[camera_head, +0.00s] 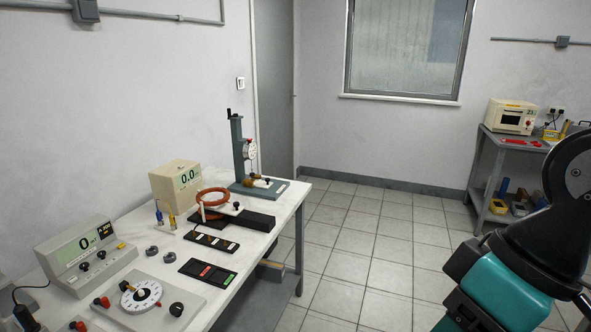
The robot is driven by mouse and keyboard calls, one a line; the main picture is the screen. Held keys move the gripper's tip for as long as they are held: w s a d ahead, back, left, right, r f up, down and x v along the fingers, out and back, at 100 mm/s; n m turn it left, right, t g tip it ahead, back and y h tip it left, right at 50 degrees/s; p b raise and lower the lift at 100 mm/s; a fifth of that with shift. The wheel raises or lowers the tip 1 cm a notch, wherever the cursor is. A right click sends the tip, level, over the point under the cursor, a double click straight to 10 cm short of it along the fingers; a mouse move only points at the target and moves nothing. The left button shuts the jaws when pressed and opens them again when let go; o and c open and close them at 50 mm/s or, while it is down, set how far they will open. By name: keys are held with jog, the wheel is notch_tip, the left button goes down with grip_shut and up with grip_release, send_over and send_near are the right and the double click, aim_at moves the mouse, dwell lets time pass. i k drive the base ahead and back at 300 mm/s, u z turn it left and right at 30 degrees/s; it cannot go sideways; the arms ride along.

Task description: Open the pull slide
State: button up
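No part is clearly marked as the pull slide. A small dark drawer-like unit with a light bar (272,265) hangs under the table's right edge and looks closest to a pull slide. It seems to be in under the tabletop, but it is small and partly shaded, so I cannot tell how far it is drawn out. My teal and black arm fills the lower right of the view, well to the right of the table. My gripper is not in view.
The white table (236,292) holds a meter box (85,253), a dial plate (141,296), a cream display box (175,186), a copper coil (213,197) and a dial gauge stand (240,155). Tiled floor (370,240) lies free between table and arm. A grey bench (500,165) stands at the far right.

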aim_at(265, 185)
jog(key=u, duration=0.1)
jog(key=i, duration=2.1)
jog(key=u, duration=0.3)
jog(key=i, duration=0.8)
jog(key=u, duration=0.05)
